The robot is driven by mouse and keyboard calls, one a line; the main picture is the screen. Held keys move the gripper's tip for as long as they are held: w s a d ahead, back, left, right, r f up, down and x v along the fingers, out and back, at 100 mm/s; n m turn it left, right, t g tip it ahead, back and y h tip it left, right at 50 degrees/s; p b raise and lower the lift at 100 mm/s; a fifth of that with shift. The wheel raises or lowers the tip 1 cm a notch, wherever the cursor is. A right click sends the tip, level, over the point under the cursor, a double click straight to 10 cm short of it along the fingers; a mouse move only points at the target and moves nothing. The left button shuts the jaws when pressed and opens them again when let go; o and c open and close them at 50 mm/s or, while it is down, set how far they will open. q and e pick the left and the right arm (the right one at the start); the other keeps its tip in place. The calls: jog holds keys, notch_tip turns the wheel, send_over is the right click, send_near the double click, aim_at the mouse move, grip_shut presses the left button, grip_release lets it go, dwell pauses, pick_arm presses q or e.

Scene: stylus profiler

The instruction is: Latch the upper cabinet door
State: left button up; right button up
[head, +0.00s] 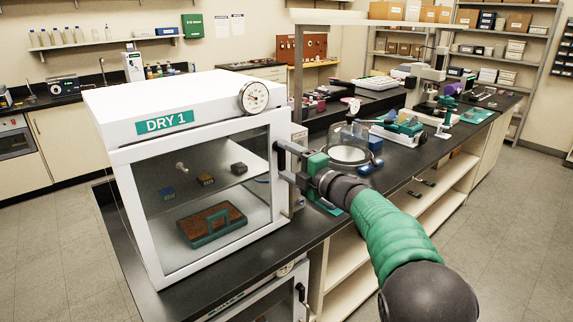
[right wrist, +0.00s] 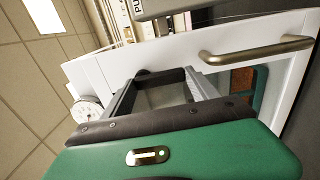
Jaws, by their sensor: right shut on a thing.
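The upper cabinet (head: 187,92) is white and labelled DRY 1. Its glass door (head: 153,176) with a white frame looks closed or nearly so; a small gap cannot be ruled out. A dark latch handle (head: 278,147) is at the door's right edge, and my right gripper (head: 284,162) is shut on it. In the right wrist view, the gripper's fingers (right wrist: 165,88) reach to the white door frame, and the latch is mostly hidden between them. A metal bar handle (right wrist: 258,46) shows on the frame there. My left gripper is not in view.
A round dial gauge (head: 255,97) sits at the cabinet's top front edge. Behind the glass are small blocks on a shelf and a brown-and-green tray (head: 211,225). A glass bell jar (head: 348,145) stands on the black bench just behind my right arm. The floor at right is clear.

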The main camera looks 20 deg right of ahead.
jog(key=shift+f, duration=0.3)
jog(key=o, duration=1.4)
jog(key=shift+w+a, duration=0.1)
jog(key=shift+c, duration=0.2)
jog(key=shift+r, duration=0.2)
jog(key=shift+s+d, duration=0.2)
jog(key=shift+s, duration=0.15)
jog(key=b+v, duration=0.1)
jog(key=v, duration=1.5)
jog(key=shift+f, duration=0.15)
